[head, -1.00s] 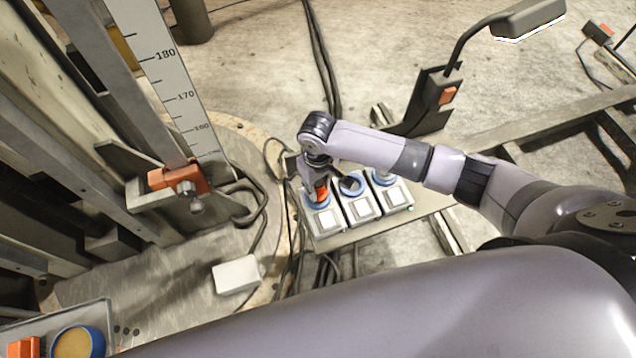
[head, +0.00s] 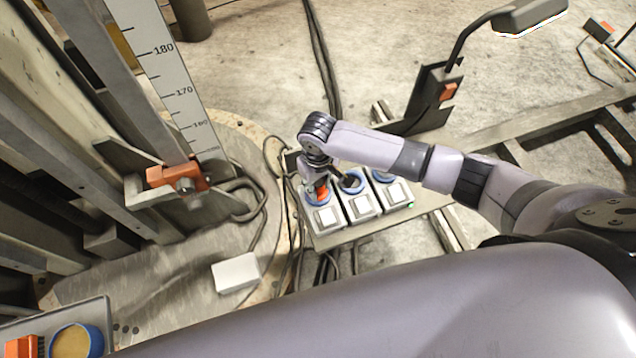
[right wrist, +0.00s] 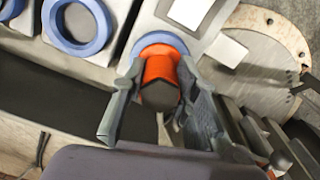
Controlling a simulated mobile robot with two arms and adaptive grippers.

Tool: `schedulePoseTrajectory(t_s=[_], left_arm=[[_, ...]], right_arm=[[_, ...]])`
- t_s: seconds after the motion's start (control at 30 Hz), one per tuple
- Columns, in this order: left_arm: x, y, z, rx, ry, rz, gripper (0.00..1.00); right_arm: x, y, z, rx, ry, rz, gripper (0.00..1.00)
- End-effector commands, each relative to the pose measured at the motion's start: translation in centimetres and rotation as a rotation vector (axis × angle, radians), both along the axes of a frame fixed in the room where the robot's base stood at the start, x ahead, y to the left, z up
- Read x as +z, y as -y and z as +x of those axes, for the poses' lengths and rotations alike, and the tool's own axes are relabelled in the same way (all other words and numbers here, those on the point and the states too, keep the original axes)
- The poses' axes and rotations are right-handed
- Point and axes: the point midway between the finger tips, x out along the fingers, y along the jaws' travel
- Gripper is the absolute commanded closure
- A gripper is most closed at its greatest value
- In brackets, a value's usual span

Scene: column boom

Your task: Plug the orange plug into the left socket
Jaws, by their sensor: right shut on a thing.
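The orange plug (head: 322,190) is at the blue ring of the left socket (head: 312,203), the leftmost of three sockets in a row. In the right wrist view the orange plug (right wrist: 160,68) has a dark back end and overlaps the blue ring (right wrist: 160,42) of that socket. I cannot tell how deep it sits. My right gripper (head: 320,178) is above the left socket. Its two grey fingers (right wrist: 160,95) are shut on the plug, one on each side. My left gripper is not in view.
The middle socket (head: 352,182) and right socket (head: 385,177) stand close beside the left one. Loose cables (head: 290,225) run left of the panel. A white box (head: 236,272) lies on the floor plate. A column with a scale (head: 180,85) stands at left; a lamp (head: 530,15) is at upper right.

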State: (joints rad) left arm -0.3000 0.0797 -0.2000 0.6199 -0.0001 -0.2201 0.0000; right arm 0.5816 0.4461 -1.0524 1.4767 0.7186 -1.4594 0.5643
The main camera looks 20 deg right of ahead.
Motion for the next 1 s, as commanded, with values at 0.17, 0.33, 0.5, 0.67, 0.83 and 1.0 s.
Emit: schedulePoseTrajectory(t_s=[0.17,0.33,0.5,0.67,0.83,1.0], left_arm=[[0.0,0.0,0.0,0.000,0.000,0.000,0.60],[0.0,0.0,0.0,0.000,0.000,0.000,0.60],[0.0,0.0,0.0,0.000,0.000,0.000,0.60],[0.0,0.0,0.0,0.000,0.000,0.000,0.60],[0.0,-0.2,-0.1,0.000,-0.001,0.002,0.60],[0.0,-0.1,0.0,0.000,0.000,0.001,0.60]], right_arm=[[0.0,0.0,0.0,0.000,0.001,0.000,0.71],[0.0,0.0,0.0,0.000,0.001,0.000,0.59],[0.0,0.0,0.0,0.000,0.000,0.000,0.49],[0.0,0.0,0.0,0.000,0.000,0.000,0.49],[0.3,0.0,0.0,0.000,0.001,0.000,0.49],[2.6,-0.1,0.1,0.001,0.003,0.002,0.49]])
